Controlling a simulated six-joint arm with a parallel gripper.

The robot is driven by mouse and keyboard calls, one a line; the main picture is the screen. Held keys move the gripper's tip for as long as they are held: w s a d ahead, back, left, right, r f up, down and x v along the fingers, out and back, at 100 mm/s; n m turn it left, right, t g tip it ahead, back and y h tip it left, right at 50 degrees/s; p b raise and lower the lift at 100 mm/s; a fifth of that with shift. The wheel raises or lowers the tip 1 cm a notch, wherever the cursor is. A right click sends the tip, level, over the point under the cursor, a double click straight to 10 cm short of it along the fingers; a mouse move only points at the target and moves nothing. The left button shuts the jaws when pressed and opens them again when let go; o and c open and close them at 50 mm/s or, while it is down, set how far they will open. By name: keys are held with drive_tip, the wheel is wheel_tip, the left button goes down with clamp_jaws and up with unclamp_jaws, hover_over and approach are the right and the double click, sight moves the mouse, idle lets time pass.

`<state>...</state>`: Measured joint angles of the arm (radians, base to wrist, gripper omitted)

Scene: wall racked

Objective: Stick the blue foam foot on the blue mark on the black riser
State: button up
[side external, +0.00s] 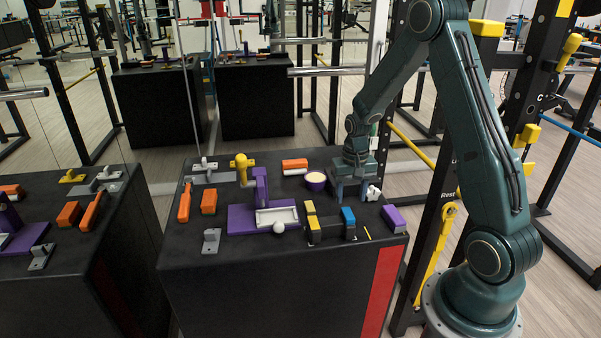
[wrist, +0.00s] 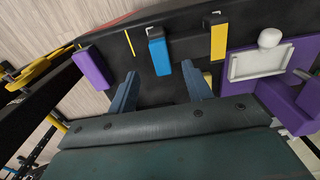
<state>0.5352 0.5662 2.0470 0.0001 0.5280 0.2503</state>
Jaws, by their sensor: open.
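A blue block-shaped piece (side external: 348,215), which looks like the foam foot, is at the right end of the dark riser pieces (side external: 331,229) near the table's front. In the wrist view the blue piece (wrist: 160,57) lies beyond the gap between my fingertips, apart from them. I cannot make out a separate blue mark. My gripper (side external: 351,191) points down just behind the blue piece, open and empty. Both fingers of my gripper show in the wrist view (wrist: 160,80).
A purple block (side external: 393,218) is to the right, and a thin yellow strip (side external: 367,232) lies nearby. A purple fixture with a white tray (side external: 277,217) and a white ball (side external: 279,227) is left.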

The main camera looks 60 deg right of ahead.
wheel_tip(320, 180, up, 8)
idle(0.5)
idle(0.4)
drive_tip(key=s+a+r+n+t, duration=0.2)
drive_tip(key=s+a+r+n, duration=0.25)
drive_tip(key=a+r, duration=0.75)
drive_tip(key=s+a+r+n+t, duration=0.3)
drive_tip(key=s+a, duration=0.5)
drive_tip(key=s, duration=0.4)
drive_tip(key=shift+s+a+r+n+t, duration=0.25)
drive_tip(key=shift+a+r+n+t, duration=0.05)
drive_tip(key=shift+r+n, duration=0.5)
